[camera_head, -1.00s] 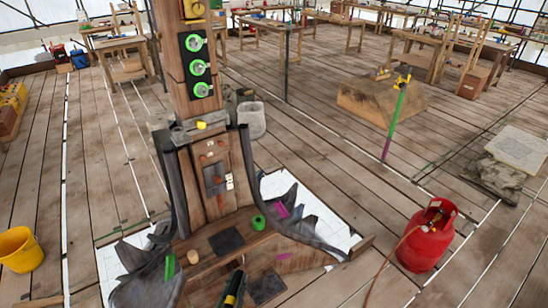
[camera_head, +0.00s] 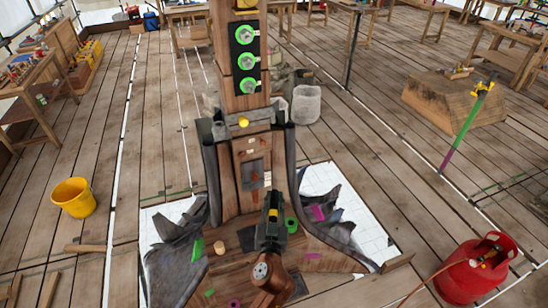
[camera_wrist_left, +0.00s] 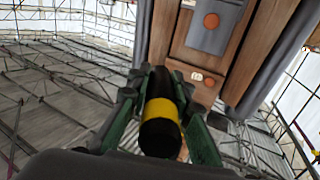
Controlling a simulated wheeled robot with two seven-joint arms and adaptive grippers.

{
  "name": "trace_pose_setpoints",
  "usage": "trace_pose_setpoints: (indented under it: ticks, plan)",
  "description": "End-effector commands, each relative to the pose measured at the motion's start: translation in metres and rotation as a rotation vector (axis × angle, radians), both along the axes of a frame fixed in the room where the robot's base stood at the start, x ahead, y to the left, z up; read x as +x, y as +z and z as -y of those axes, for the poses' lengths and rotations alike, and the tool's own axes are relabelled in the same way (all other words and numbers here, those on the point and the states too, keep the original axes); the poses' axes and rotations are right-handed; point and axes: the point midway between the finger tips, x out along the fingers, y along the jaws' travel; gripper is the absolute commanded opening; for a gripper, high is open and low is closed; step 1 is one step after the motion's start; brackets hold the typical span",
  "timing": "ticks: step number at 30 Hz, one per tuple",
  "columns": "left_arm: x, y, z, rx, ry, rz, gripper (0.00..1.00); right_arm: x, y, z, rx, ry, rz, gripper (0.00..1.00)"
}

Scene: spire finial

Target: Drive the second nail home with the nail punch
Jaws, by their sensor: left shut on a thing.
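My left gripper (camera_head: 271,212), dark green, is in front of the lower part of the wooden spire (camera_head: 230,190). It is shut on the nail punch, a dark rod with a yellow band, which fills the middle of the left wrist view (camera_wrist_left: 160,122). In that view the punch's far end is hidden, and its near end faces the camera. A round orange-brown nail head (camera_wrist_left: 211,20) sits on a grey plate (camera_wrist_left: 213,38) on the spire. Another round head (camera_wrist_left: 210,82) is on the wood below, near a white tag (camera_wrist_left: 196,76). The punch appears apart from both heads. My right gripper is not in view.
Grey sheets flare out on both sides of the spire's foot. A yellow bucket (camera_head: 73,197) stands at left and a red gas bottle (camera_head: 474,272) at right. A green and purple pole (camera_head: 464,127) leans by a wooden block (camera_head: 450,100). Open plank floor lies between.

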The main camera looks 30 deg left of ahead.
Motion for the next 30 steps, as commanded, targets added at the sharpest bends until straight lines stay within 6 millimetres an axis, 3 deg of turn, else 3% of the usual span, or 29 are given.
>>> trace_pose_setpoints:
  ticks: [1, 4, 11, 17, 24, 30]
  plan:
    - [0.013, 0.026, -0.009, 0.017, 0.061, -0.002, 0.00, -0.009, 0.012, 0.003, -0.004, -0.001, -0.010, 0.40]
    - [0.031, 0.053, -0.026, 0.067, 0.180, -0.036, 0.00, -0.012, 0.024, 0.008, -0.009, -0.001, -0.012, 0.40]
    - [0.057, 0.092, -0.040, 0.147, 0.358, -0.107, 0.00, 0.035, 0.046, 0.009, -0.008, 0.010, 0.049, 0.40]
    - [0.063, 0.101, -0.039, 0.172, 0.405, -0.132, 0.00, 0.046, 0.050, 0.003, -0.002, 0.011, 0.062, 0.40]
    - [0.063, 0.100, -0.039, 0.173, 0.405, -0.131, 0.00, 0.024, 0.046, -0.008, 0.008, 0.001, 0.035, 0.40]
    - [0.062, 0.097, -0.038, 0.162, 0.402, -0.138, 0.00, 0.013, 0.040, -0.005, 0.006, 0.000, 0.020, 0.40]
